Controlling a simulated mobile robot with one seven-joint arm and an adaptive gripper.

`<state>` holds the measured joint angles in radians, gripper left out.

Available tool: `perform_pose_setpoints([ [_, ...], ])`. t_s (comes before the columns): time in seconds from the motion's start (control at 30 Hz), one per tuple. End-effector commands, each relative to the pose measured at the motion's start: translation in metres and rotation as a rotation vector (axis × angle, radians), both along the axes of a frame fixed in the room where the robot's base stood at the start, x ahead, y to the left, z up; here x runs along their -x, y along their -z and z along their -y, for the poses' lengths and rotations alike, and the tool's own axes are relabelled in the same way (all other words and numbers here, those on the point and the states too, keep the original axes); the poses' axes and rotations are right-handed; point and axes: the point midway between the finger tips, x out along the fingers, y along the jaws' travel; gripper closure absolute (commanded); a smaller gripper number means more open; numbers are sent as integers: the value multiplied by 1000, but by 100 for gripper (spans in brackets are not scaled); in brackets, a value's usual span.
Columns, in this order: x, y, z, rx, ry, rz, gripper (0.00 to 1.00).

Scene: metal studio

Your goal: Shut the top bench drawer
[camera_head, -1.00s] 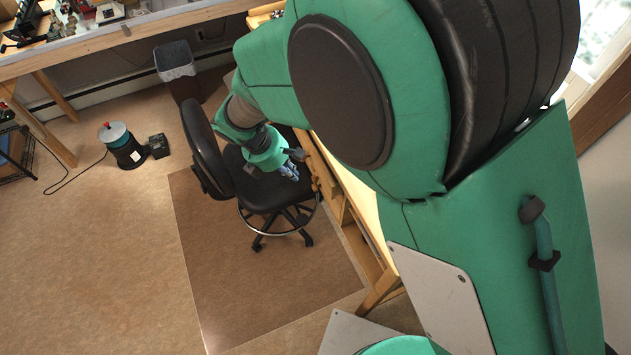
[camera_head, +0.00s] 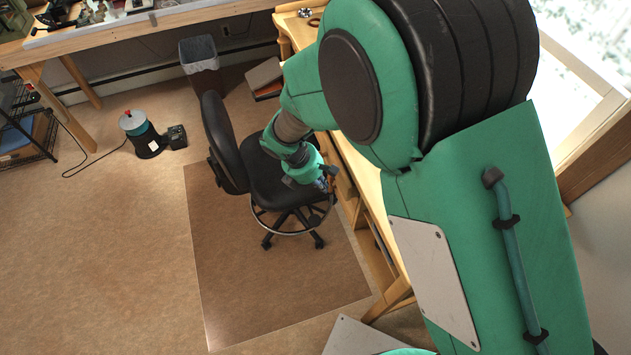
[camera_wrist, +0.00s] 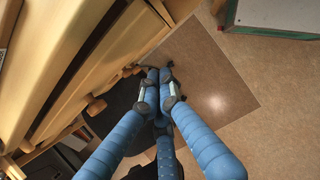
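The wooden bench (camera_head: 366,172) stands right of the chair in the head view, its front partly hidden by my arm. In the wrist view its drawer fronts fill the left side, with round wooden knobs (camera_wrist: 96,105). A dark gap runs along the wood under the bench top; how far the top drawer stands out cannot be told. My gripper (camera_head: 323,184) is low at the bench front, over the right edge of the chair seat. In the wrist view the blue fingers of my gripper (camera_wrist: 158,74) converge with tips together and nothing visible between them, beside the drawer fronts.
A black swivel chair (camera_head: 285,178) stands close to the bench front, under my arm. A brown floor mat (camera_head: 270,290) lies below it. A waste bin (camera_head: 199,54) and a black-and-teal canister (camera_head: 146,138) stand farther back. The floor at left is open.

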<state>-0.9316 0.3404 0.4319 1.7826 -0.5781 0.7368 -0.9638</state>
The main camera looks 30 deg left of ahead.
Motion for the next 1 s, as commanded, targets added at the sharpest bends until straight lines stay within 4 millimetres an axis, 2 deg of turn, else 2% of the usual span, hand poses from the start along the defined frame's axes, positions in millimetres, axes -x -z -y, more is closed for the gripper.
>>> perform_pose_setpoints([
  [0.2,-19,-3,16,-5,2,4,100],
  [0.77,-25,-4,23,-4,0,2,100],
  [1.0,-39,-6,37,-2,2,2,100],
])
